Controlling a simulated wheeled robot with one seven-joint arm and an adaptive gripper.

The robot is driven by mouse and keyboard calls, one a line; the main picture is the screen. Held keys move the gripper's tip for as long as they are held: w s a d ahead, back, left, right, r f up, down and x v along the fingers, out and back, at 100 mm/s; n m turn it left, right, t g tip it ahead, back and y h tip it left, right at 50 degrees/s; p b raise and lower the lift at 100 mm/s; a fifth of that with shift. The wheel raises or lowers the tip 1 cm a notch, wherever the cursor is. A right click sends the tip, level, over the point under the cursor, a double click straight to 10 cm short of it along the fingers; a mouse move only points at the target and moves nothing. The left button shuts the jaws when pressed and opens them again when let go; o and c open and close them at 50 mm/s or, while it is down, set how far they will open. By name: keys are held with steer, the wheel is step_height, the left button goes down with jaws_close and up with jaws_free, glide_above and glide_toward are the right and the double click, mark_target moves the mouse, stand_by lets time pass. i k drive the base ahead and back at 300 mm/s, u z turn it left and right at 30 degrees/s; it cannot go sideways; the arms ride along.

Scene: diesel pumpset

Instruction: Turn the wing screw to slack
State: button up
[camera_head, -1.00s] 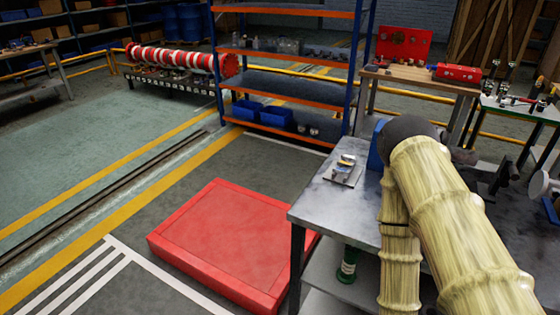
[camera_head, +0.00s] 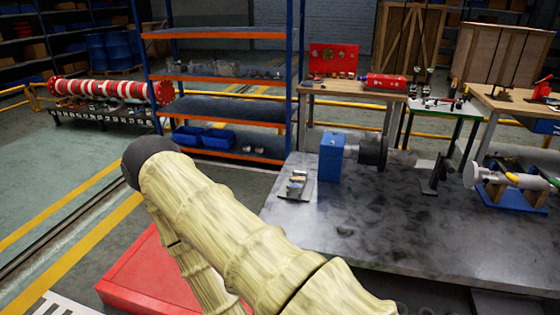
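I cannot make out the wing screw in this view. A small plate with little parts (camera_head: 296,186) lies at the bench's left end. My arm, in a pale yellow sleeve, crosses the lower middle, left of and in front of the bench. My gripper does not show.
A grey cylinder on a blue stand (camera_head: 512,180) is at the bench's right. A red platform (camera_head: 130,282) lies on the floor at lower left, partly behind my arm. Orange-and-blue shelving (camera_head: 225,115) and a wooden table (camera_head: 350,92) stand behind. The bench's middle is mostly bare.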

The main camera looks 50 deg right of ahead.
mark_target(370, 135)
steer(key=i, duration=1.6)
steer(key=z, duration=2.65)
steer(key=i, duration=0.5)
